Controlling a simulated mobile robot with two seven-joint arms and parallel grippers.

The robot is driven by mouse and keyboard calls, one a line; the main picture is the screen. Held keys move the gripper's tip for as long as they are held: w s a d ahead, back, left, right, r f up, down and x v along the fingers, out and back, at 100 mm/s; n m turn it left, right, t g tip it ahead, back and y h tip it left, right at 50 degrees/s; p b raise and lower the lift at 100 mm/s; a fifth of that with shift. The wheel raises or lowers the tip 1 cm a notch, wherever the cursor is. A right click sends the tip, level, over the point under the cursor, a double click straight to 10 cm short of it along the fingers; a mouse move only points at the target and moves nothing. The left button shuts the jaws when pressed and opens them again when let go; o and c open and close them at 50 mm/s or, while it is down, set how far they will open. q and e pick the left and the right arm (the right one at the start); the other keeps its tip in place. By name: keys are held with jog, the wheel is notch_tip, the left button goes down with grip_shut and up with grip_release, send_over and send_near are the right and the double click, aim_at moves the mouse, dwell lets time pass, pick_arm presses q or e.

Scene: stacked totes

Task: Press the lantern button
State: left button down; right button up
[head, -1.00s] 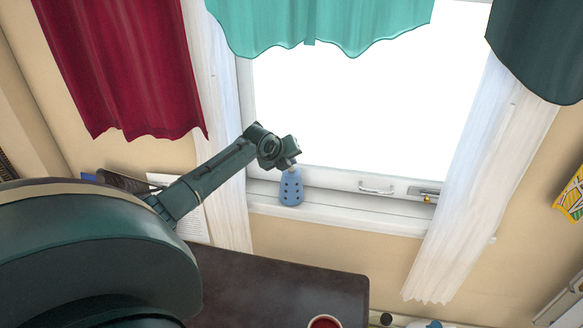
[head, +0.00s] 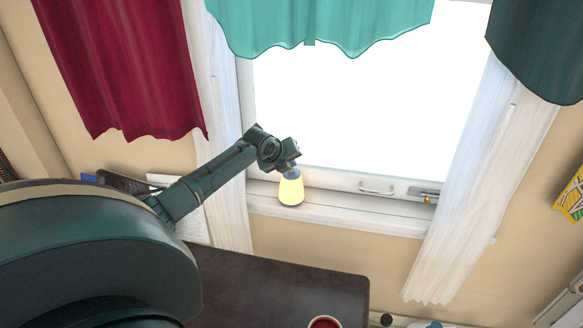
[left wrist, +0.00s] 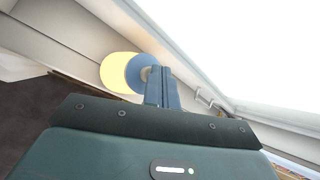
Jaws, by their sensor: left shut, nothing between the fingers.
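The lantern (head: 290,190) stands upright on the window sill, its body glowing yellow under a blue top. It also shows in the left wrist view, with its glowing body (left wrist: 116,74) to the left of the blue top. My left gripper (head: 293,168) is shut and empty, right at the lantern's top. In the left wrist view its fingertips (left wrist: 155,74) meet the small grey button area on the blue top and partly hide it; they look to be touching. My right gripper is not in view.
The window sill (head: 350,215) is clear to the right of the lantern. A white curtain (head: 228,140) hangs close on its left. A dark table (head: 280,292) with a red cup (head: 324,322) lies below.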

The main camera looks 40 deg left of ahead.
aim_at(290, 172)
pick_arm(q)
jog(key=shift+r+p, duration=0.55)
jog(key=shift+r, duration=0.05)
notch_tip(290, 172, up, 6)
jog(key=p, duration=0.5)
jog(key=shift+p, duration=0.3)
jog(key=shift+f, duration=0.1)
